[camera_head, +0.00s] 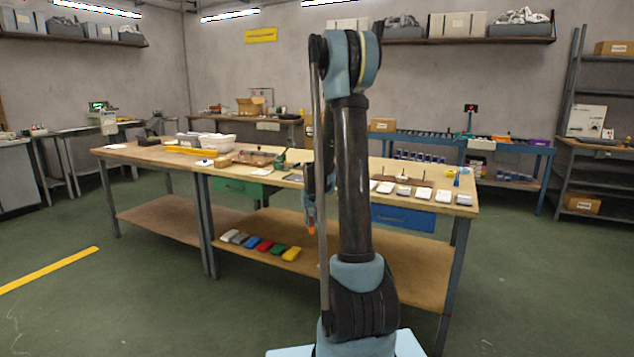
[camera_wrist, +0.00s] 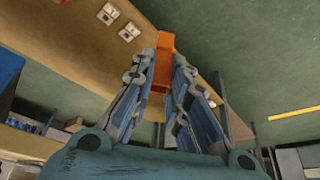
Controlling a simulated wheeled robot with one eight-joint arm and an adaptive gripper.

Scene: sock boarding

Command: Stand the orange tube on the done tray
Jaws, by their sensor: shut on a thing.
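The orange tube (camera_wrist: 164,60) is between the fingers of my gripper (camera_wrist: 163,82) in the wrist view. My gripper is shut on it, and the tube sticks out past the fingertips. In the head view my gripper (camera_head: 310,214) hangs low in front of the workbench, below its top, with a small orange end of the tube (camera_head: 311,229) showing under it. Part of my arm covers the bench behind it. I cannot tell which thing is the done tray; a brown board with upright pegs (camera_head: 411,182) lies on the right part of the bench top.
The workbench top (camera_head: 135,152) carries several white packets (camera_head: 464,199) along its front right edge, and a white bin (camera_head: 216,142) further left. A blue drawer (camera_head: 403,217) hangs under the top. Several coloured packs (camera_head: 265,246) lie on the lower shelf. The floor in front is clear.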

